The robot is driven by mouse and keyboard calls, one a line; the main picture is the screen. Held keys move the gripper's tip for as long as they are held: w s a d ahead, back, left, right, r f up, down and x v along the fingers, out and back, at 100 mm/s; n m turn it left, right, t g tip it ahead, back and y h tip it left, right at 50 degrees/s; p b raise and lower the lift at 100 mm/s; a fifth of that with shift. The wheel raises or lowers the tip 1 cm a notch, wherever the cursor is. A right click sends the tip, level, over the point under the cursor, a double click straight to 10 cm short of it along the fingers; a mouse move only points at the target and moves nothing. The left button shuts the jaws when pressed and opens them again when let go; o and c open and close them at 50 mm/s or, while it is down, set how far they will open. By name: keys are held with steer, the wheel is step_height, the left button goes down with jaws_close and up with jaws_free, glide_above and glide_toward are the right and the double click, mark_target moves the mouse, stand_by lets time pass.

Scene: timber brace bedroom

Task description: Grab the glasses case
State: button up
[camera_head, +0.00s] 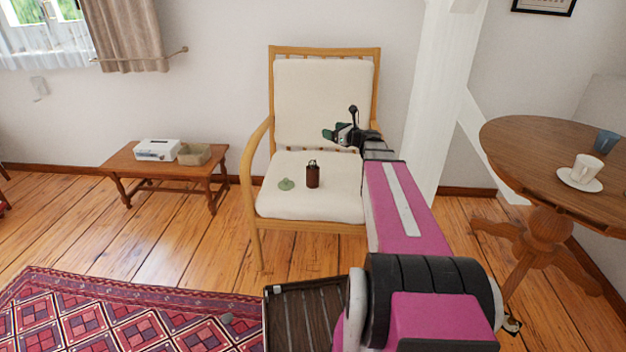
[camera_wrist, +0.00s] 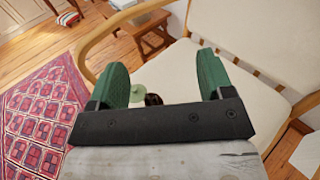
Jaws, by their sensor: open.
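A small dark brown upright object with a loop on top (camera_head: 313,175) stands on the cream seat of the wooden armchair (camera_head: 324,207). I cannot tell for sure whether it is the glasses case. A flat pale green object (camera_head: 286,184) lies just left of it. My gripper (camera_head: 340,133) is open and empty, above the seat and in front of the backrest. In the wrist view its green fingers (camera_wrist: 162,68) are spread. The brown object (camera_wrist: 153,99) and the green one (camera_wrist: 137,93) show low between them, beyond the palm, partly hidden by it.
The chair's wooden armrests and backrest flank the seat. A low wooden table (camera_head: 130,161) at left holds a white box (camera_head: 157,149) and a tan box (camera_head: 194,154). A round table (camera_head: 530,150) at right holds a cup (camera_head: 586,167) on a saucer. A white timber post (camera_head: 440,100) stands right of the chair.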

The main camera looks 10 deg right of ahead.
mark_target(318, 171)
step_height(318, 171, down, 18)
steer(key=a+n+g+y, duration=0.1)
steer(key=a+n+g, duration=0.1)
steer(key=n+g, duration=0.35)
steer(key=shift+m+g, duration=0.55)
steer(key=shift+m, duration=0.2)
steer(key=shift+x, duration=3.55)
steer(key=shift+s+r, duration=0.15)
steer(key=c, duration=1)
